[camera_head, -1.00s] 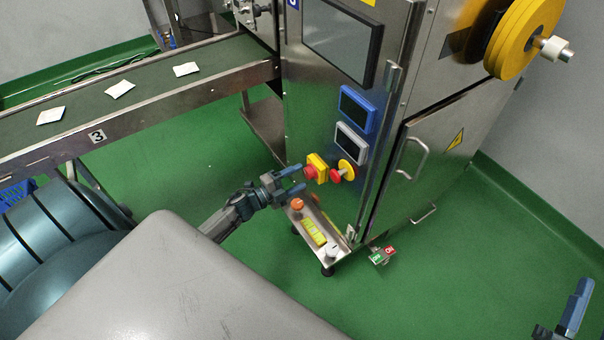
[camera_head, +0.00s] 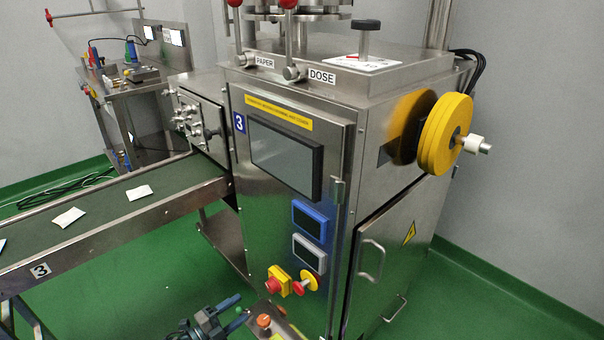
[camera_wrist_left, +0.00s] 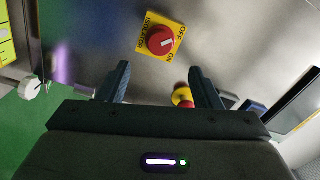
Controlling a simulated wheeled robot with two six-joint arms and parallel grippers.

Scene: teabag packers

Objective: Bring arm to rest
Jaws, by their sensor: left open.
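My left gripper (camera_head: 232,314) is at the bottom of the head view, low in front of the steel packing machine (camera_head: 375,215). Its jaws are apart with nothing between them. In the left wrist view its two fingers (camera_wrist_left: 164,85) point toward the machine's front panel. A red rotary isolator switch on a yellow plate (camera_wrist_left: 161,40) shows beyond the fingertips, apart from them. The same switch (camera_head: 275,284) shows in the head view just beyond the gripper. My right gripper is out of the head view.
A conveyor (camera_head: 110,215) with several white teabags runs in from the left. A red emergency button with a yellow collar (camera_head: 308,281) is beside the switch. A control box with an orange button (camera_head: 264,320) stands low by the gripper. Green floor lies open at the right.

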